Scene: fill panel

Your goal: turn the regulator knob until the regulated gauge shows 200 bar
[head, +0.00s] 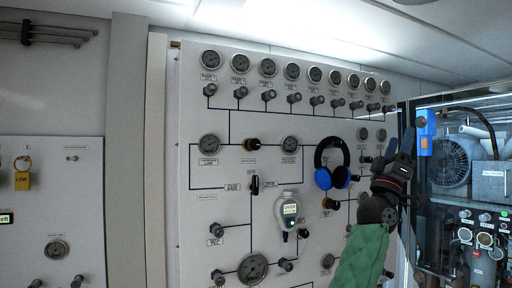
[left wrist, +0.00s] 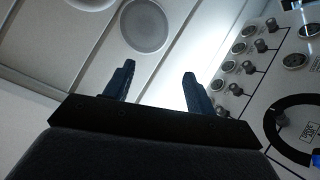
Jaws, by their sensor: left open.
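A black knob with a brass-coloured base (head: 252,144) sits on the panel between two gauges; I take it as the regulator knob, its label too small to read surely. The gauge to its right (head: 290,145) looks like the regulated one; its reading cannot be made out. The gauge to its left (head: 209,145) is similar. My left gripper (head: 400,145) is open and empty, fingers pointing up, at the panel's right edge, well right of the knob and apart from it. In the left wrist view its two fingers (left wrist: 159,82) stand apart against the ceiling. My right gripper is not in view.
Blue-and-black ear defenders (head: 324,179) hang on the panel between gripper and knob. A handheld meter (head: 290,208) hangs below. A blue device (head: 426,130) is beside the gripper, by open shelving with machinery (head: 450,165).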

